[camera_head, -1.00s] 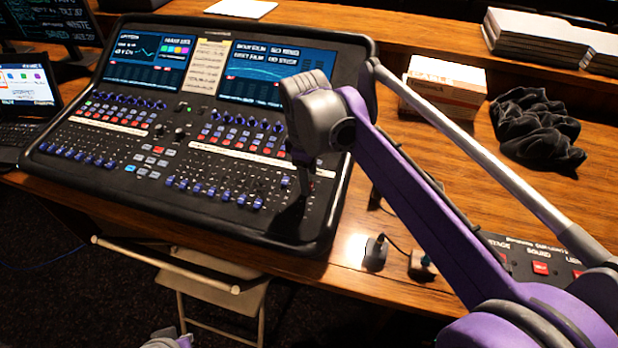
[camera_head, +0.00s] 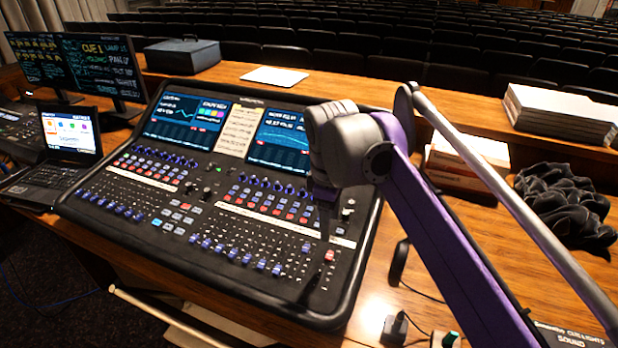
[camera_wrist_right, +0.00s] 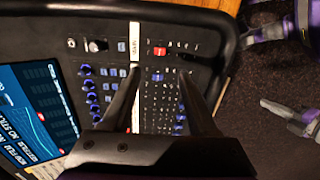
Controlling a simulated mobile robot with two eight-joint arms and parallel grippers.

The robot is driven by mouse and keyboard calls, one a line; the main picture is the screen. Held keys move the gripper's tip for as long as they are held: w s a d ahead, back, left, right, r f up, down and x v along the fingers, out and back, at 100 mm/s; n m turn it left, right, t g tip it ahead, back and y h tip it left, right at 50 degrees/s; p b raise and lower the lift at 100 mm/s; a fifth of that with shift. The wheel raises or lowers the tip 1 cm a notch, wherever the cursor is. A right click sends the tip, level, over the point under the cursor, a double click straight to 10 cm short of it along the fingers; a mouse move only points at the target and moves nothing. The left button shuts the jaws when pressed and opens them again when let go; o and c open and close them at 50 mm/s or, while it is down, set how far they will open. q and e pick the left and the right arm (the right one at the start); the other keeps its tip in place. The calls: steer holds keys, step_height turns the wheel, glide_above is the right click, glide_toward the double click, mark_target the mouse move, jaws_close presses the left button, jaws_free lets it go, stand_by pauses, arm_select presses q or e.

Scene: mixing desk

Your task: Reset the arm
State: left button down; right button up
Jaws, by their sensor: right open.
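My right arm reaches in from the lower right in the head view. My right gripper (camera_head: 326,208) hangs over the right part of the mixing console (camera_head: 90,203), its dark fingers hard to make out against it. A red cap (camera_wrist_right: 159,50) lies just beyond the fingertips; a red cap also shows in the head view (camera_head: 329,256). A grey and purple part of mine shows at the wrist view's right edge; whether its jaws are open is unclear.
A laptop (camera_head: 70,135) and monitors (camera_head: 103,65) stand left of the console. Boxes (camera_head: 470,160), a dark crumpled cloth (camera_head: 565,205) and a paper stack (camera_head: 560,115) lie at the right. A small black device (camera_head: 395,327) with cables sits near the front edge.

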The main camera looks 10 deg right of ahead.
steer(key=s+f+m+p, duration=0.1)
steer(key=s+m, duration=0.1)
steer(key=s, duration=0.1)
steer(key=s+d+f+m+t+p, duration=0.1)
steer(key=s+f+m+p, duration=0.1)
steer(key=s, duration=0.1)
steer(key=s+d+f+m+t+p, duration=0.1)
steer(key=s+m+p, duration=0.1)
steer(key=s, duration=0.2)
steer(key=shift+f, duration=0.35)
steer(key=s+d+f+m+t+p, duration=0.1)
steer(key=s+f+m+t+p, duration=0.1)
steer(key=s+f+m, duration=0.3)
steer(key=s+f+p, duration=0.1)
steer(key=s+f, duration=0.2)
steer(key=s, duration=0.1)
steer(key=shift+s+f+y, duration=0.2)
steer(key=shift+y, duration=0.1)
